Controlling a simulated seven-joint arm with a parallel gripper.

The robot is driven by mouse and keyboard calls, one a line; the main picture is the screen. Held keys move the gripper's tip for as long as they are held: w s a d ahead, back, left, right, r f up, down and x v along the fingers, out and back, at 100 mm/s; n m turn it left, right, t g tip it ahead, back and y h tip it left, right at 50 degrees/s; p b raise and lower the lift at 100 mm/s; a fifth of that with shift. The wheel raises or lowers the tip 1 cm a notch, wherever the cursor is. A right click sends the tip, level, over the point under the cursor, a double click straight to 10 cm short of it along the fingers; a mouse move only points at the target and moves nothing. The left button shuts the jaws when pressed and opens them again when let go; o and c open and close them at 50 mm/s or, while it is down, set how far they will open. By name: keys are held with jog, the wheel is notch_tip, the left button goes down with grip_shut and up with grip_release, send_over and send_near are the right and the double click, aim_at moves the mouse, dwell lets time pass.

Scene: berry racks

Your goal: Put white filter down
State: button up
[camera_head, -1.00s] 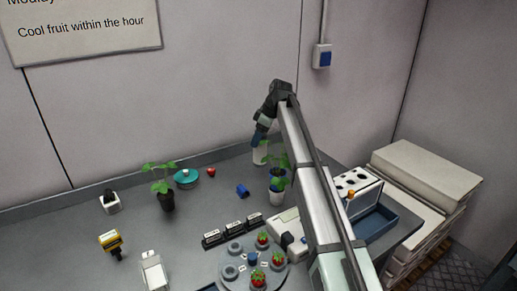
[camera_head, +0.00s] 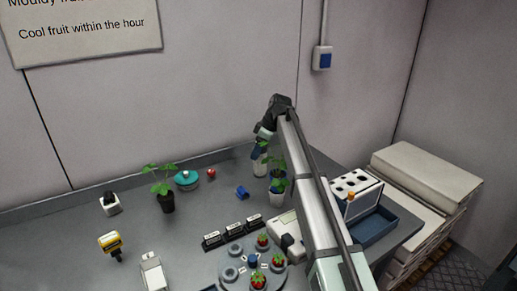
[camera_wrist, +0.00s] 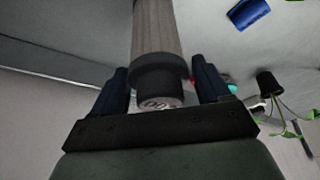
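The white filter is a pale upright cylinder (camera_head: 260,167) near the back of the bench in the head view, below my gripper (camera_head: 261,149). In the wrist view the filter's pale ribbed body (camera_wrist: 153,28) runs away from me, with a black collar at the near end. The collar sits between the two dark fingers of my gripper (camera_wrist: 162,85), which look closed on it. Whether the filter's base touches the bench is hard to tell.
A potted plant (camera_head: 277,190) stands close beside the filter on the right. A blue cylinder (camera_head: 242,192) lies to its left. A teal round dish (camera_head: 186,179) and another plant (camera_head: 166,200) are farther left. A blue tray (camera_head: 375,227) is at right.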

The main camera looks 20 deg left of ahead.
jog(key=shift+o, duration=1.1)
jog(key=shift+r, duration=0.15)
jog(key=v, duration=1.2)
